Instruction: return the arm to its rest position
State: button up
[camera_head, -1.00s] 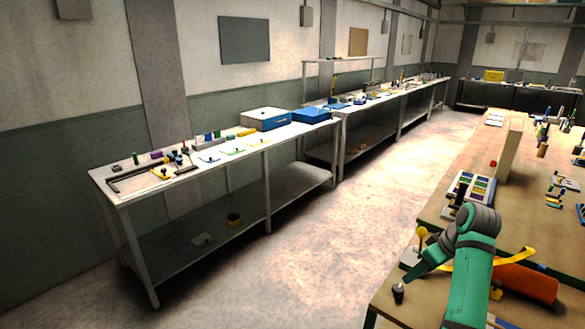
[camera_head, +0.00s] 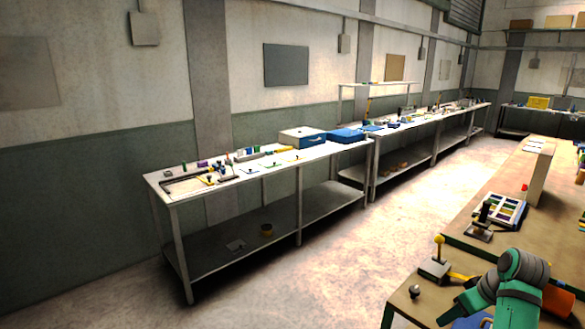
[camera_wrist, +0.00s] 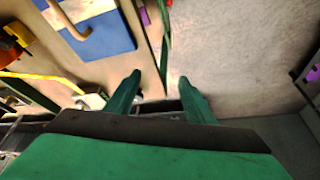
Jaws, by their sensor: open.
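My green arm (camera_head: 520,283) shows at the lower right of the head view, over the near end of the right-hand workbench (camera_head: 400,308). In the wrist view my gripper (camera_wrist: 158,82) has its two green fingers spread apart with nothing between them. Below the fingers lie the bench edge and the pale floor.
On the right bench stand a yellow-knobbed lever (camera_head: 438,252), a small dark knob (camera_head: 415,291), a compartment tray (camera_head: 500,212) and an orange cylinder (camera_head: 562,302). A long white table (camera_head: 260,174) runs along the wall. The floor (camera_head: 340,260) between them is clear.

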jog(key=w+a+f+m+t, duration=0.1)
jog(key=w+a+f, duration=0.1)
jog(key=a+f, duration=0.75)
jog(key=w+a+f+m+t, duration=0.1)
jog(key=a+f+t, duration=0.1)
jog(key=a+f, duration=0.75)
jog(key=s+a+f+m+t+h, duration=0.1)
jog(key=s+a+f+m+t, duration=0.1)
jog(key=s+a+f, duration=1)
jog(key=s+a+t+h, duration=0.1)
jog(key=s+a, duration=0.4)
jog(key=s, duration=0.4)
jog(key=s+a+t+h, duration=0.15)
jog(key=s+a, duration=0.35)
jog(key=s, duration=0.5)
jog(key=s+a+r+t+y, duration=0.2)
jog(key=s+a+r+t, duration=0.1)
jog(key=s+r, duration=1.3)
jog(key=shift+r, duration=0.95)
